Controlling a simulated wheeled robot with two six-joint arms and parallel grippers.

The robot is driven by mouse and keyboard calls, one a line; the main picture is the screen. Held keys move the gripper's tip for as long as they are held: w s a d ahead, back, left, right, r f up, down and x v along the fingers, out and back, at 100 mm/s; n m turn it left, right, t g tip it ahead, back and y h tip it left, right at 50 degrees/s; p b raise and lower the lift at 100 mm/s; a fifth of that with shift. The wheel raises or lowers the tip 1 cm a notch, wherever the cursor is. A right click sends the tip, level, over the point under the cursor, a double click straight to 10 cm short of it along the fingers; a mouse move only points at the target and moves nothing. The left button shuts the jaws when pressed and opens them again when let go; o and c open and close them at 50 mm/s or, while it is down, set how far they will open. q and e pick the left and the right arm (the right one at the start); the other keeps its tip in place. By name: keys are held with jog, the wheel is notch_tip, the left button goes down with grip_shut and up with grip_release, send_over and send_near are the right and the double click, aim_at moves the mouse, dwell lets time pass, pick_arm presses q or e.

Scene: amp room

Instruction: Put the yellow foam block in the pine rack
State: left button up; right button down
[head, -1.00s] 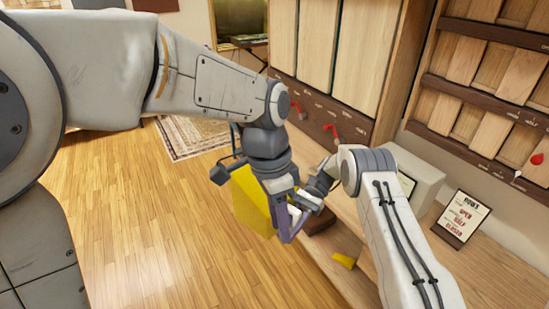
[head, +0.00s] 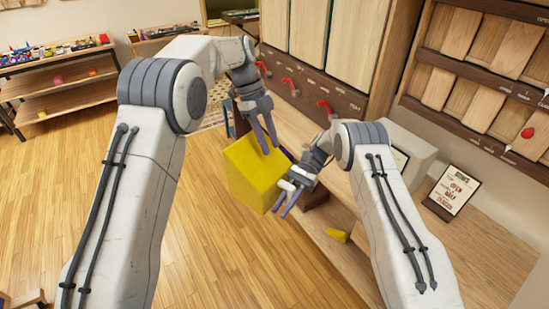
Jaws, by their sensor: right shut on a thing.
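The yellow foam block (head: 252,180) is a large wedge-like block with a sloping top, held up at the counter's left edge. My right gripper (head: 287,203) is shut on its right side; the exact contact is partly hidden. My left gripper (head: 267,138) points down at the block's upper edge, its fingers slightly apart with nothing between them. A rack (head: 62,88) with light wooden shelves and dark posts stands at the upper left, holding small coloured items. I cannot tell for sure whether it is the pine rack.
A wooden counter (head: 330,262) runs along the right, with a small yellow piece (head: 337,235), a sign (head: 453,190) and a grey box (head: 408,158). Behind it are red levers (head: 290,86) and a panelled cabinet (head: 350,45). The wooden floor (head: 215,265) at left is clear.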

aim_at(283, 182)
pick_arm(q)
jog(key=x, duration=1)
jog(key=shift+s+d+f, duration=0.1)
jog(key=shift+f, duration=0.3)
grip_shut()
pick_arm(e)
jog(key=c, duration=0.7)
grip_release()
jog(key=shift+w+d, duration=0.1)
